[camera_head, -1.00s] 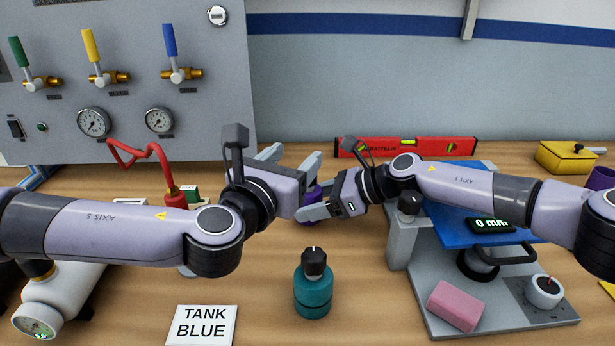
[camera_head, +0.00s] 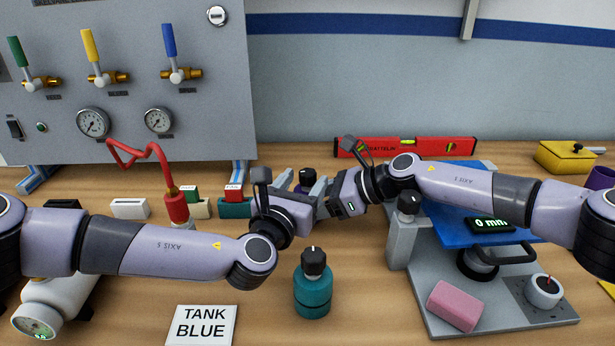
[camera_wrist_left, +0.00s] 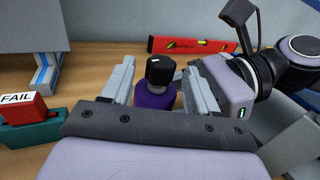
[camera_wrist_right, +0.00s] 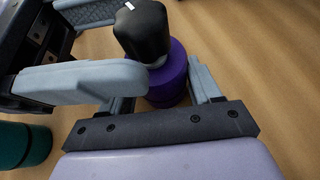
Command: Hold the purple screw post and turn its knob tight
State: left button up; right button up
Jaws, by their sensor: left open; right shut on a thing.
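The purple screw post (camera_head: 301,189) stands upright on the table, with a black knob (camera_head: 307,175) on top. My right gripper (camera_wrist_right: 165,90) is shut on the purple body below the knob, one finger on each side. My left gripper (camera_head: 302,184) is open, its fingers on either side of the post. In the left wrist view the knob (camera_wrist_left: 160,71) and purple body (camera_wrist_left: 155,96) show between the spread fingers, with gaps on both sides. In the right wrist view the knob (camera_wrist_right: 142,32) stands clear of the left fingers. The post's lower part is hidden in the head view.
A teal bottle-like post (camera_head: 313,290) with a black knob stands in front. The grey test stand (camera_head: 430,300) with a pink block (camera_head: 455,306) is right. Teal (camera_head: 235,208) and cream blocks stand left, near the red plug (camera_head: 176,205). A red level (camera_head: 440,148) lies behind.

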pick_arm(q)
jog(key=shift+x, duration=1.25)
jog(key=shift+c, duration=0.3)
jog(key=c, duration=0.9)
jog(key=shift+h, duration=0.3)
jog(key=shift+m+g+h, duration=1.2)
jog(key=shift+m+h, duration=0.3)
jog(key=shift+h, duration=0.2)
